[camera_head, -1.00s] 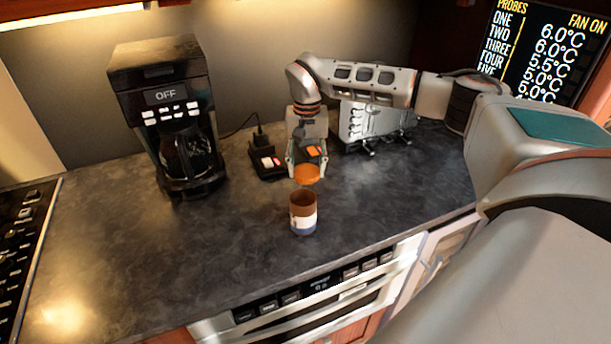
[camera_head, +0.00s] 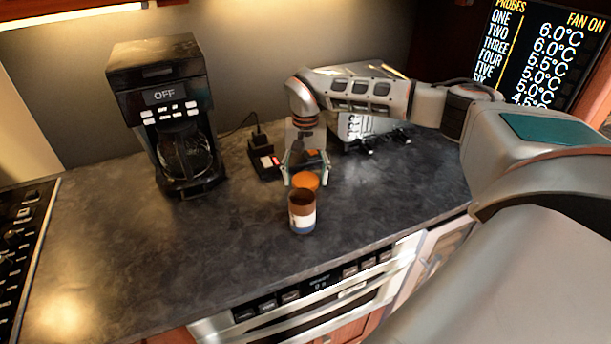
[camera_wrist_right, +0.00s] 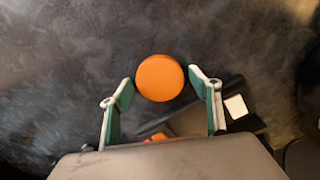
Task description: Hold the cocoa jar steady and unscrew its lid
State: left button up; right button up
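The cocoa jar (camera_head: 302,217) stands upright on the counter, with a brown upper part, a white band and a blue base. Its dark top shows just below the orange lid (camera_head: 306,180) in the head view. The lid is a round disc between the fingertips of my right gripper (camera_head: 306,178); the wrist view also shows the lid (camera_wrist_right: 160,77) between the fingertips (camera_wrist_right: 161,80). The exact gap between lid and jar is unclear. The jar does not show in the wrist view. My left gripper is out of view, and nothing visible holds the jar.
A coffee maker (camera_head: 165,115) stands at the back left. A dark box with switches (camera_head: 264,163) and a silver appliance (camera_head: 357,125) are behind my right gripper. The cooktop (camera_head: 20,225) is at far left. The counter left of the jar is clear.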

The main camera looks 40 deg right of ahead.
aim_at(306, 180)
notch_tip(306, 180, up, 12)
jog(key=shift+r, duration=0.15)
dwell(0.4)
jog(key=shift+s, duration=0.1)
dwell(1.1)
